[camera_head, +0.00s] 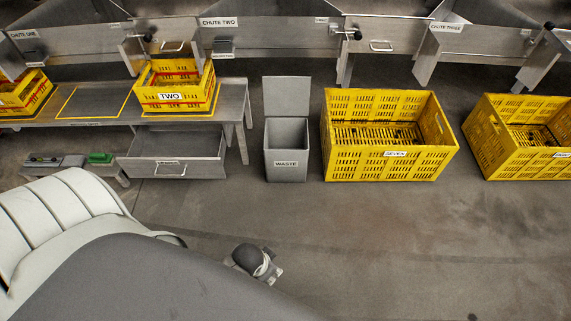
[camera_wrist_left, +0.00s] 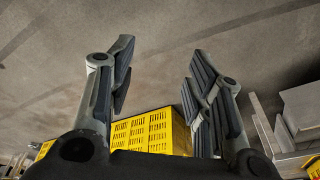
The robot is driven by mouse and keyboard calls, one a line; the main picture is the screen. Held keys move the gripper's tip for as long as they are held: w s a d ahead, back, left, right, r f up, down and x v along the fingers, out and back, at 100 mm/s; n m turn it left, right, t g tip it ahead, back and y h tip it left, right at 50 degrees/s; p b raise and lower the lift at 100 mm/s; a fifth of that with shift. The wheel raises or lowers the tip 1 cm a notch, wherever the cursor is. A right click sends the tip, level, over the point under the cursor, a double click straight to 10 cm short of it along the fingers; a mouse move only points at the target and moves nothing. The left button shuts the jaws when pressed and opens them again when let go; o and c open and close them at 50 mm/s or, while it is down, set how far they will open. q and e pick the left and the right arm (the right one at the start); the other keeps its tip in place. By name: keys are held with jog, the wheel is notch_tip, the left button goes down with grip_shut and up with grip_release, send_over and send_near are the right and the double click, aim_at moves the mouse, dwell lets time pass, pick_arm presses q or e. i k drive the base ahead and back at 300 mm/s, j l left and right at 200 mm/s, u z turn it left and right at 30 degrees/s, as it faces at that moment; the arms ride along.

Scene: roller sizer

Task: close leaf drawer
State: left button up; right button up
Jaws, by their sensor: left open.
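The grey metal drawer (camera_head: 172,145) is under the bench on the left in the head view. It stands pulled out, with its hollow inside showing and a bar handle (camera_head: 171,167) on its front. I take it to be the leaf drawer, though no label on it can be read. My left gripper (camera_head: 268,265) is low in the middle of the head view, partly hidden by my own arm, in front of and to the right of the drawer. In the left wrist view its two fingers (camera_wrist_left: 160,75) are spread with nothing between them. My right gripper does not show.
The bench (camera_head: 232,100) carries a yellow crate labelled TWO (camera_head: 172,97). A grey waste bin (camera_head: 286,165) and a large yellow crate (camera_head: 340,165) stand right of the drawer. A low stand (camera_head: 75,165) is on its left. Floor in front is clear.

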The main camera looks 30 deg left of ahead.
aim_at(184, 151)
jog(key=k+l, duration=0.1)
jog(key=u, duration=2)
